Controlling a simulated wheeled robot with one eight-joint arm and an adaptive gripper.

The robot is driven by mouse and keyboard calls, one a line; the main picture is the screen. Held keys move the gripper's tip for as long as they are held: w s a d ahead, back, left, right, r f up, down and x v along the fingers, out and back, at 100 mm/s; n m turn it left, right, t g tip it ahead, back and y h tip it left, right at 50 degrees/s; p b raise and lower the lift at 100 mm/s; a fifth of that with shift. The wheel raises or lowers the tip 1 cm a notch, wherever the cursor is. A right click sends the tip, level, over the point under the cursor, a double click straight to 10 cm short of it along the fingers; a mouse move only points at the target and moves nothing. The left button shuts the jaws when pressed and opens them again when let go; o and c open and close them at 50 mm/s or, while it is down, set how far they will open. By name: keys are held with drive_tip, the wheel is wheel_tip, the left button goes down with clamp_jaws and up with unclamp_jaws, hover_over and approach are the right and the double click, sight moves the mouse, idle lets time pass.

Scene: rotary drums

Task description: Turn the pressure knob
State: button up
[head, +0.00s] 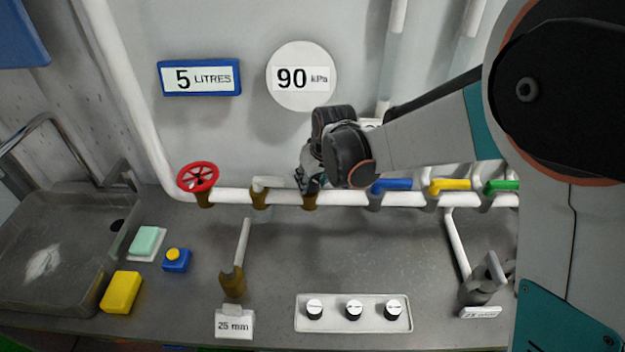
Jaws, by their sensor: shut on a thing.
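My gripper (308,180) reaches in from the right and is at the white pipe, below the round 90 kPa display (302,77). It is shut on the pressure knob on top of a brass fitting (310,200). The fingers and my wrist hide nearly all of the knob, so its angle cannot be seen. The display is a white disc on the wall reading "90 kPa".
A red handwheel (198,177) and a white-handled valve (262,185) are left of my gripper. Blue (391,185), yellow (450,184) and green (501,186) levers are right. A tray (353,327) with three black-and-white caps lies in front. A sink (60,235) is at left.

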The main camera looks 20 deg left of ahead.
idle(0.3)
drive_tip(key=o, duration=1.1)
drive_tip(key=shift+c, duration=0.2)
drive_tip(key=shift+r, duration=0.1)
drive_tip(key=v, duration=0.7)
drive_tip(key=shift+r, duration=0.15)
drive_tip(key=shift+s, duration=0.1)
